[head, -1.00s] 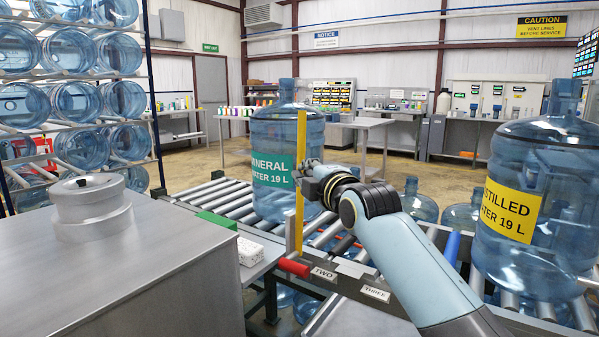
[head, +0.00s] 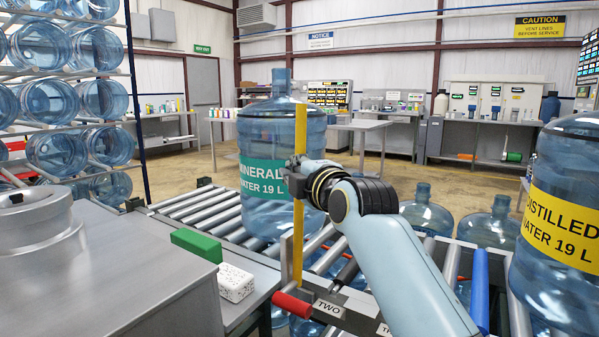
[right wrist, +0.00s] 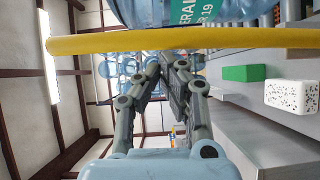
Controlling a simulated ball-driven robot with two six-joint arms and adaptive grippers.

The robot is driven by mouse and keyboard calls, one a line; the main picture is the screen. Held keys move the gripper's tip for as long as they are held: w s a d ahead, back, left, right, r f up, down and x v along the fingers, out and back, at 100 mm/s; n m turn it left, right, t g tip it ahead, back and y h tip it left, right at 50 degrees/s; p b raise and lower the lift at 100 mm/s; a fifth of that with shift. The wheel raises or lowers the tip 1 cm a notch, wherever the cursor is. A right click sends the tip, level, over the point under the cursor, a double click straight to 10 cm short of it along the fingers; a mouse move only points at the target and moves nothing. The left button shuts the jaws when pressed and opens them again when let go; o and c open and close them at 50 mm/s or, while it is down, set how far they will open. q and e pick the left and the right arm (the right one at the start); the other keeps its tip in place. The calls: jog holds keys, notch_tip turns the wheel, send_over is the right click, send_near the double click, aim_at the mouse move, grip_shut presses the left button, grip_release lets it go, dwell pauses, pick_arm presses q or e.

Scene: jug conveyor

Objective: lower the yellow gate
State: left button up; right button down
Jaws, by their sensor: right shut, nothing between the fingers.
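The yellow gate (head: 299,230) is a narrow bar standing upright at the near side of the roller conveyor, in front of the mineral water jug (head: 262,160). My right gripper (head: 292,176) is shut and empty, beside the bar at about its middle height, overlapping it in the head view. In the right wrist view the gate (right wrist: 230,40) crosses the picture just past the closed fingertips (right wrist: 166,66). Whether they touch it I cannot tell. My left gripper is not in view.
A red handle (head: 292,304) lies below the gate, by a TWO label (head: 328,309). A green block (head: 196,244) and a white speckled block (head: 236,282) lie on the left counter.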

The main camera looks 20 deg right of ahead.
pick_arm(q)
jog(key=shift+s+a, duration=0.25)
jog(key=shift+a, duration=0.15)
